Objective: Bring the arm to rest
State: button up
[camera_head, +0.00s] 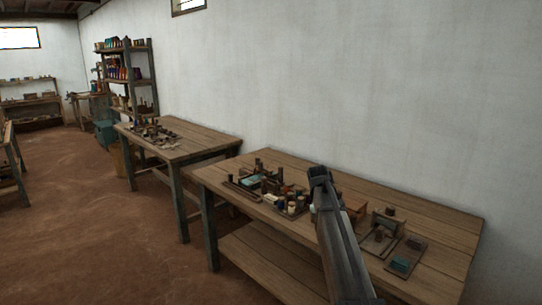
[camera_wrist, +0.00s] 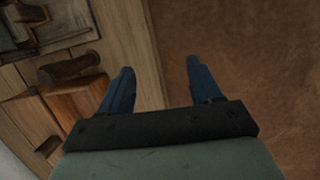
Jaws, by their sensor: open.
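My gripper (camera_wrist: 159,68) shows in the wrist view with its two blue fingers spread apart and nothing between them. Its left finger is over the edge of the wooden table (camera_wrist: 125,45) and its right finger is over the brown floor (camera_wrist: 245,60). In the head view my dark arm rises from the bottom edge across the front of the near table (camera_head: 440,215). The fingers cannot be made out there.
An orange-brown wooden block (camera_wrist: 85,98) and a dark rounded piece (camera_wrist: 70,68) lie left of my fingers. Several small tools and blocks crowd the near table. A second table (camera_head: 195,140) and a shelf (camera_head: 145,80) stand along the wall. The floor at left is open.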

jog(key=s+a+f+m+g, duration=0.1)
jog(key=s+f, duration=0.7)
jog(key=f, duration=0.4)
jog(key=s+f+m+y, duration=0.1)
jog(key=s+f, duration=0.6)
jog(key=f, duration=0.5)
jog(key=s+a+f+m+g, duration=0.1)
jog(key=s+f, duration=0.7)
jog(key=f, duration=0.3)
jog(key=s+f+m+g, duration=0.1)
jog(key=s+f, duration=0.4)
jog(key=s, duration=0.7)
jog(key=s+a+f+m+g+y, duration=0.1)
jog(key=s+f, duration=0.4)
jog(key=s, duration=0.7)
jog(key=s+f+m+g, duration=0.1)
jog(key=s+f+m, duration=0.2)
jog(key=s, duration=1)
notch_tip(320, 180, down, 3)
jog(key=shift+a+f+m+y, duration=0.1)
jog(key=shift+a+m+y, duration=0.1)
jog(key=shift+m+y, duration=0.1)
